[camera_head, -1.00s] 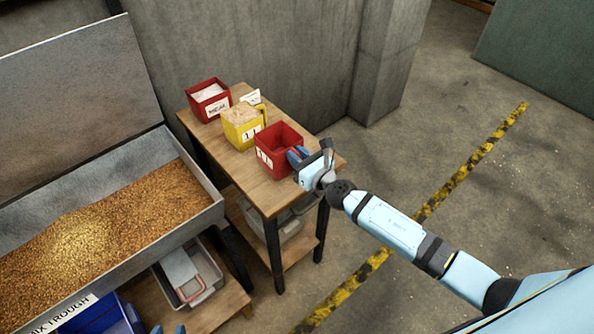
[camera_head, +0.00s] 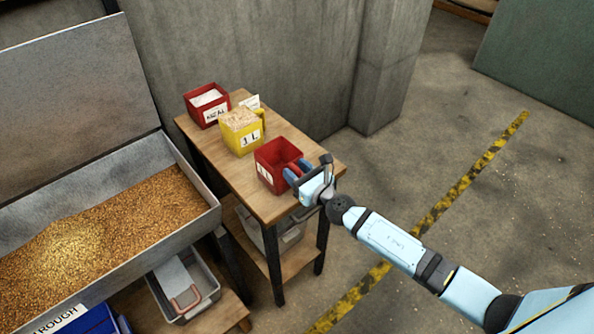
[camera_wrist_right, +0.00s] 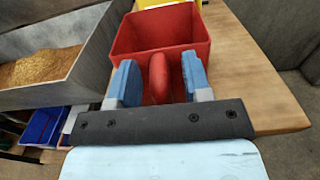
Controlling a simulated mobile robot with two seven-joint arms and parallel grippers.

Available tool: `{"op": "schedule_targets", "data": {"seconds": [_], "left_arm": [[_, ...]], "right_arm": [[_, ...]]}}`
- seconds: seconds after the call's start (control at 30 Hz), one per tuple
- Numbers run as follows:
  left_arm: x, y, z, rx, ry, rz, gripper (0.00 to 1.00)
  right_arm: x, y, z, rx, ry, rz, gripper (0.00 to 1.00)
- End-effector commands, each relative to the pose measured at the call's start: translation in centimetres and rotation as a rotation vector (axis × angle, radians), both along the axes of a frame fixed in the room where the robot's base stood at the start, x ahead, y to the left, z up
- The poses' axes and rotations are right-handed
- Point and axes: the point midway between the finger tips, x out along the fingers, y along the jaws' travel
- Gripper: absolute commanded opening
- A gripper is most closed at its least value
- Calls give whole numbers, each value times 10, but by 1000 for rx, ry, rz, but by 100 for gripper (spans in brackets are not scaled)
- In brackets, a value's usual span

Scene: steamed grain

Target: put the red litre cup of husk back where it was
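The near red cup (camera_head: 270,178), marked 1 L, stands upright on the wooden table, near its front end. Its visible inside looks bare red; I see no husk in it. My right gripper (camera_head: 297,171) is at its handle. In the right wrist view the two blue fingers (camera_wrist_right: 160,85) stand either side of the red handle (camera_wrist_right: 159,78), with small gaps, so the gripper is open around it. The red cup (camera_wrist_right: 180,32) fills the top middle there.
A yellow 1 L cup (camera_head: 240,139) of pale flakes stands behind, then a red MEAL box (camera_head: 205,115) with white contents. A small white card (camera_head: 250,102) stands near them. The grain trough (camera_head: 190,235) is left of the table (camera_head: 265,205). A concrete wall (camera_head: 255,60) rises behind.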

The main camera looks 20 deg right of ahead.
Motion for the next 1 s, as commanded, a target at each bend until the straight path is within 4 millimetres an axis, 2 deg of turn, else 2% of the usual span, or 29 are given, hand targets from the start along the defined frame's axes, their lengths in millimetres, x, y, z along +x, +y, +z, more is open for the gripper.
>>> {"op": "schedule_targets", "data": {"seconds": [0.27,0.37,0.7,0.8,1.0], "left_arm": [[0,0,7,1,0,-1,43],[0,0,5,0,-3,0,43],[0,0,-7,1,-1,-1,43],[0,0,-12,1,1,-1,43],[-1,0,-16,1,4,-1,43]], "right_arm": [[0,0,7,0,0,0,45],[-13,-5,2,-1,2,0,45],[-82,-30,1,-2,2,1,45],[-97,-35,2,-1,1,0,45],[-113,-40,2,30,16,-5,45]]}}
